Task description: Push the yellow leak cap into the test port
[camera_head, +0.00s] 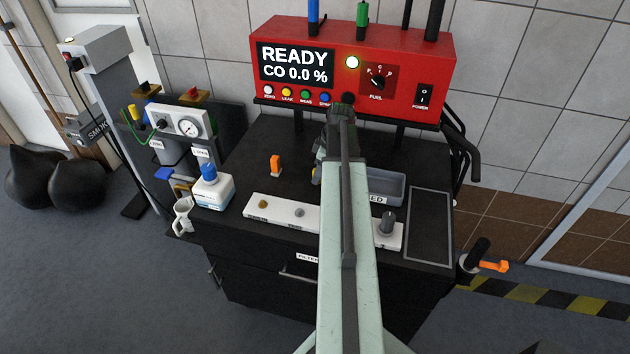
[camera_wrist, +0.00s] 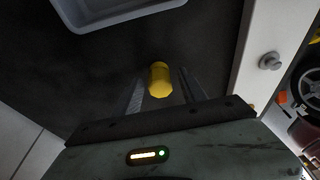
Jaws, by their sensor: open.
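The yellow leak cap (camera_wrist: 159,79) is a small yellow cylinder over the dark bench top in the wrist view. It shows between the two fingers of my gripper (camera_wrist: 162,91), which are open with a gap on either side of it. In the head view only a yellow sliver (camera_head: 315,176) shows at the left edge of my arm, and my fingers are hidden. A white strip (camera_head: 280,213) on the bench carries a brass fitting (camera_head: 263,204) and a grey fitting (camera_head: 299,213). I cannot tell which fitting is the test port.
A grey tray (camera_head: 386,187) lies right of my arm, with a white block and dark knob (camera_head: 388,224) in front. An orange piece (camera_head: 275,165) and a blue-capped bottle (camera_head: 210,188) stand left. The red analyser (camera_head: 430,70) above the bench reads READY.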

